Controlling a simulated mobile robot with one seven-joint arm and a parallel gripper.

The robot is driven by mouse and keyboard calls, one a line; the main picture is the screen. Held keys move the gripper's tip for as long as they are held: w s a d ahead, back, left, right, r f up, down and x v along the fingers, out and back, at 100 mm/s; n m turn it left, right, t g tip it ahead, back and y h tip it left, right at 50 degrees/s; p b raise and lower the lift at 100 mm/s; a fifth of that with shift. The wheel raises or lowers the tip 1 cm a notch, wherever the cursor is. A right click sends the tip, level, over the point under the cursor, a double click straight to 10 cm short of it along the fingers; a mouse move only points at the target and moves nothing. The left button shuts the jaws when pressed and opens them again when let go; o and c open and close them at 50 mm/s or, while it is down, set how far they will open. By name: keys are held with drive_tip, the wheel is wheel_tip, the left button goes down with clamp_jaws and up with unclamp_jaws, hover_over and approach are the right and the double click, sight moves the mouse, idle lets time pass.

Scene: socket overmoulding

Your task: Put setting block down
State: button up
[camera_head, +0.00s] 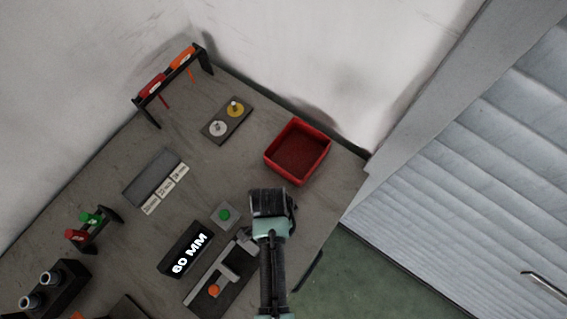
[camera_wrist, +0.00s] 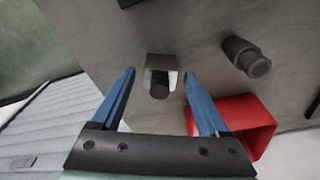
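My gripper (camera_head: 270,200) is over the front right part of the table in the head view. In the wrist view its two blue fingers (camera_wrist: 160,74) stand apart with a gap on each side of a small grey block (camera_wrist: 161,60). This block has pale sides and a dark round end below it. I cannot tell for certain that it is the setting block, or whether it rests on the table. Left of my gripper lies a dark tray (camera_head: 150,171) beside pale labels with sizes (camera_head: 165,190).
A red bin (camera_head: 272,162) stands behind my gripper and shows in the wrist view (camera_wrist: 262,112). A dark cylinder (camera_wrist: 248,58) stands right of the fingers.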

wheel_tip(320, 180, up, 12)
drive_tip(key=a, duration=0.1)
drive_tip(key=w+r+n+t, duration=0.3)
drive_tip(key=w+r+t, duration=0.3)
drive_tip(key=w+r, duration=0.7)
drive_tip(key=w+r+n+t+y, duration=0.15)
drive_tip(key=w+r+t, duration=0.3)
drive_tip(key=r, duration=0.75)
drive_tip(key=w+r+n+t+h, duration=0.15)
drive_tip(key=w+r+t, duration=0.3)
drive_tip(key=r, duration=0.75)
drive_tip(key=s+r+n+t, duration=0.3)
drive_tip(key=s+r+t, duration=0.2)
drive_tip(key=r, duration=1)
drive_tip(key=s+d+r+n+t+y, duration=0.1)
drive_tip(key=s+r+t, duration=0.5)
drive_tip(key=r, duration=0.9)
drive_tip(key=shift+s+d+r+n+t, duration=0.15)
drive_tip(key=shift+s+r+n+t, duration=0.2)
drive_tip(key=shift+s+n, duration=0.45)
drive_tip(key=shift+w, duration=0.1)
